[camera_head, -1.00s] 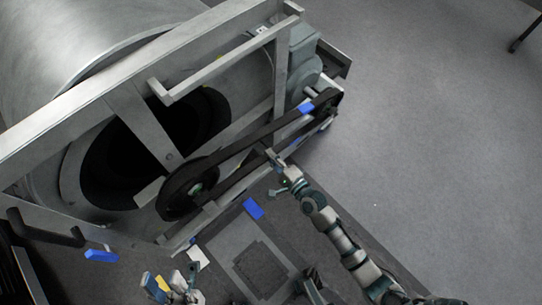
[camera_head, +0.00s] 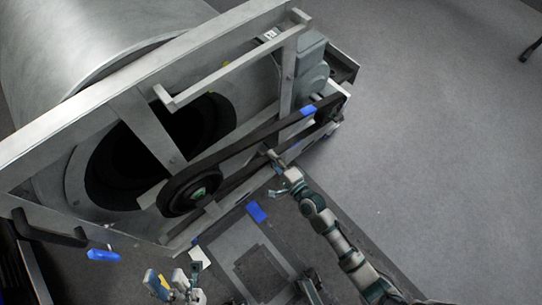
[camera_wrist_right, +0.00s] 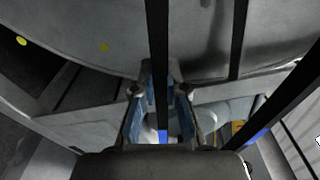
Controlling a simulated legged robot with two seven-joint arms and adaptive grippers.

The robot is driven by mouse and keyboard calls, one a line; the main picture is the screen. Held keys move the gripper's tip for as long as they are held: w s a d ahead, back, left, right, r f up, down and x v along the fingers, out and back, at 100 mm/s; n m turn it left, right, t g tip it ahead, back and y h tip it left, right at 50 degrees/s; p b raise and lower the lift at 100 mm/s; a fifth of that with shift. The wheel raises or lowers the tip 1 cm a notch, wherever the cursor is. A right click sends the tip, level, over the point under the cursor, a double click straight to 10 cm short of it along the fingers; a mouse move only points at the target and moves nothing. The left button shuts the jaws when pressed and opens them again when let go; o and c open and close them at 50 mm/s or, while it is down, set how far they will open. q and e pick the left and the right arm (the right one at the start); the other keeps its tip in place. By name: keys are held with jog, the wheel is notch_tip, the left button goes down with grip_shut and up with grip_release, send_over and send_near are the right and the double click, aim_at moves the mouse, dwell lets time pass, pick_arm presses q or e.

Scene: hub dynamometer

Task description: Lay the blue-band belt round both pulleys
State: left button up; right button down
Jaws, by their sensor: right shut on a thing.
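The black belt (camera_head: 245,140) with blue bands runs from the large dark pulley (camera_head: 190,190) at the lower left toward the small pulley end (camera_head: 334,106) at the right. A blue band (camera_head: 308,110) shows on its upper run. I cannot tell how it seats at the small pulley. My right gripper (camera_head: 272,156) is at the lower run, between the pulleys. In the right wrist view the right gripper (camera_wrist_right: 162,110) is shut on the belt (camera_wrist_right: 158,60), with a blue band between its fingers. My left gripper (camera_head: 172,286) is low in the picture, away from the belt; its jaw state is unclear.
A metal frame (camera_head: 137,115) and large drum (camera_head: 90,50) stand behind the pulleys. A blue piece (camera_head: 257,211) lies in front, beside a grey plate (camera_head: 232,240). A blue-tipped handle (camera_head: 103,255) is at the left. Open floor (camera_head: 430,150) is at the right.

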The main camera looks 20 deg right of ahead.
jog(key=shift+s+d, duration=0.1)
jog(key=shift+f, duration=0.1)
jog(key=c, duration=0.7)
grip_release()
jog(key=shift+d+p+v, duration=0.2)
jog(key=shift+p+v, duration=0.5)
jog(key=shift+v, duration=4.3)
